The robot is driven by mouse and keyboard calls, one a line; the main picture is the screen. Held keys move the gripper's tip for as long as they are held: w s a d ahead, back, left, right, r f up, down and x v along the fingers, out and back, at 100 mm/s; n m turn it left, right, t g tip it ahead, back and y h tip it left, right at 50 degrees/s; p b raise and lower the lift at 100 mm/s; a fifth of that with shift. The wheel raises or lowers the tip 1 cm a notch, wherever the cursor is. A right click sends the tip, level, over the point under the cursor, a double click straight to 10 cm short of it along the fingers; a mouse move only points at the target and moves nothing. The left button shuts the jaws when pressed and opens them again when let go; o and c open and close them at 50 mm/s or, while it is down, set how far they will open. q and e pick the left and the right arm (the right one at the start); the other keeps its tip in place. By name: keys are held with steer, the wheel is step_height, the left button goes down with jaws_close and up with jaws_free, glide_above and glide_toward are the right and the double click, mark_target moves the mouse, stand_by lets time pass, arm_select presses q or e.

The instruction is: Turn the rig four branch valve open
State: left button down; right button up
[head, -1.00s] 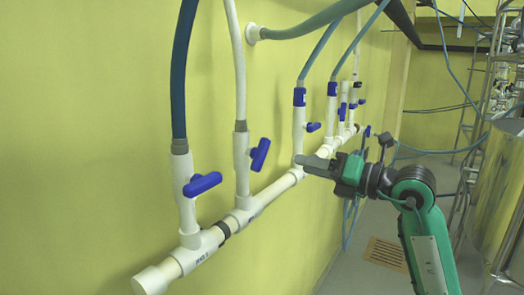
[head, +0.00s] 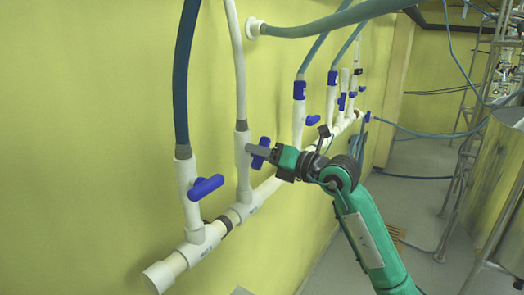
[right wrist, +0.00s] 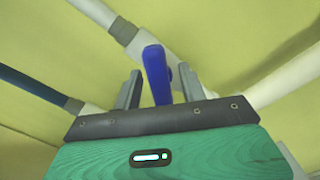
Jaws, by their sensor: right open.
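A white manifold pipe (head: 266,186) runs along the yellow wall with several upright branches, each with a blue valve handle. My right gripper (head: 256,151) is at the second branch from the near end. Its jaws are open with the blue valve handle (head: 261,155) of that branch between them. In the right wrist view, this blue handle (right wrist: 157,74) stands between the two grey fingers, with a visible gap on the left side. The nearest branch has its own blue handle (head: 206,187) pointing out sideways. The branch labels are too small to read. My left gripper is not in view.
Further branches with blue handles (head: 312,120) stand beyond my right arm. Blue-green hoses (head: 188,75) rise from branches, and a thicker hose (head: 330,20) crosses above. A metal vessel (head: 500,185) and rack stand at the right. The floor between is mostly clear.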

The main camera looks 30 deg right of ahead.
steer(key=c, duration=0.8)
steer(key=n+b, duration=0.4)
steer(key=b, duration=0.2)
steer(key=shift+f+b, duration=0.2)
steer(key=shift+b, duration=0.15)
steer(key=shift+c, duration=0.2)
steer(key=shift+r+n+b, duration=0.2)
steer(key=shift+n+b, duration=1)
steer(key=shift+n, duration=0.1)
steer(key=o, duration=0.8)
steer(key=shift+o, duration=0.2)
steer(key=shift+s, duration=0.15)
